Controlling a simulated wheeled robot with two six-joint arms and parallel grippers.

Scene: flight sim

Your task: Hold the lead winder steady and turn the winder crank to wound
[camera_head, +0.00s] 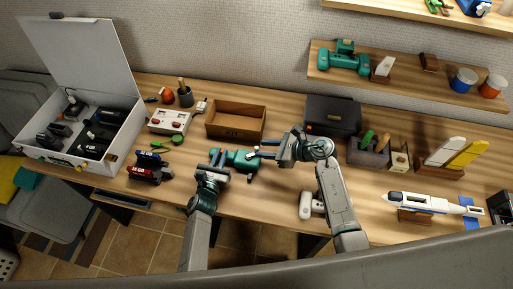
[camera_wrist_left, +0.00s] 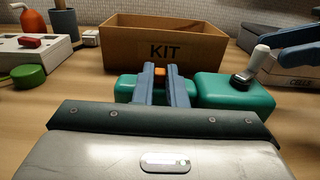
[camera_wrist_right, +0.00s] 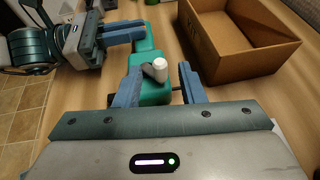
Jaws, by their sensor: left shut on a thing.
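The teal lead winder (camera_head: 238,161) lies on the desk in front of the kit box; it also shows in the left wrist view (camera_wrist_left: 232,91). My left gripper (camera_head: 218,156) is shut on its left part, with a small orange piece (camera_wrist_left: 159,71) between the finger ends. The winder crank, a grey arm with an upright white knob (camera_wrist_right: 159,70), sits on the winder's right part. My right gripper (camera_wrist_right: 158,92) is open, its fingers on either side of the crank and apart from the knob.
An open wooden box marked KIT (camera_head: 236,121) stands just behind the winder. A white box with red parts (camera_head: 171,119), a green round item (camera_head: 177,138) and an open white case (camera_head: 80,127) are to the left. A dark case (camera_head: 333,115) stands behind my right arm.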

